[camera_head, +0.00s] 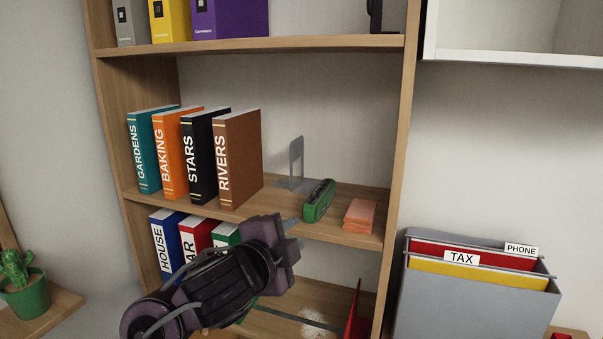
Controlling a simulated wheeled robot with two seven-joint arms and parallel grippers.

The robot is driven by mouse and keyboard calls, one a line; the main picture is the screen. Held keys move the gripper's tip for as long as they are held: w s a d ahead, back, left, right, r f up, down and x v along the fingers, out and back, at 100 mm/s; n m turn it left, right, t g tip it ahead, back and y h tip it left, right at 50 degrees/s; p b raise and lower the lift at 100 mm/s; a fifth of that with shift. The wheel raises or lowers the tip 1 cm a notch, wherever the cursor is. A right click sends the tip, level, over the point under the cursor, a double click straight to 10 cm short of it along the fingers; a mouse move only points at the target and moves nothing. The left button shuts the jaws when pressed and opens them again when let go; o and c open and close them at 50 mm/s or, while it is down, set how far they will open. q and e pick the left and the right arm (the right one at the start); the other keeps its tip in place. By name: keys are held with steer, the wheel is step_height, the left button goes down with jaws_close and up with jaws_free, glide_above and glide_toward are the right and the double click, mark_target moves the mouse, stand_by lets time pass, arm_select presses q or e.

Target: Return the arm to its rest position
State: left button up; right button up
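My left arm comes in from the bottom left, dark with purplish parts, and ends in my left gripper (287,240). The gripper is in front of the bookcase, at about the height of the middle shelf's front edge. Its fingers are seen from behind and at an angle, so I cannot tell whether they are open or shut. I see nothing clearly held in it. My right gripper is not in view.
The bookcase's middle shelf (270,218) holds several upright books, a grey bookend (296,163), a green object (319,200) and orange pads (359,215). My arm partly hides lower books (168,245). A grey file holder (470,305) stands right; a cactus (25,290) left.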

arm_select(q)
steer(key=s+a+f+n+g+y, duration=0.2)
steer(key=s+a+f+n, duration=0.2)
steer(key=f, duration=0.4)
steer(key=s+a+f+n+g+y, duration=0.15)
steer(key=s+a+f+n, duration=0.3)
steer(key=f, duration=0.45)
steer(key=s+a+f+n+g+y, duration=0.25)
steer(key=s+a+f+n, duration=0.2)
steer(key=f, duration=0.35)
steer(key=s+a+f+n+g, duration=0.45)
steer(key=s+f, duration=0.35)
steer(key=s, duration=0.4)
step_height(320, 180, down, 29)
steer(key=s+g+b, duration=0.1)
steer(key=s+g, duration=0.1)
steer(key=s+a+f, duration=0.2)
steer(key=s+f, duration=0.8)
steer(key=s+a+f+b, duration=0.1)
steer(key=s+f, duration=0.8)
steer(key=f, duration=0.1)
steer(key=shift+s+a+f+m+g, duration=0.25)
steer(key=shift+s+a+m+g, duration=0.1)
steer(key=shift+s+g, duration=0.1)
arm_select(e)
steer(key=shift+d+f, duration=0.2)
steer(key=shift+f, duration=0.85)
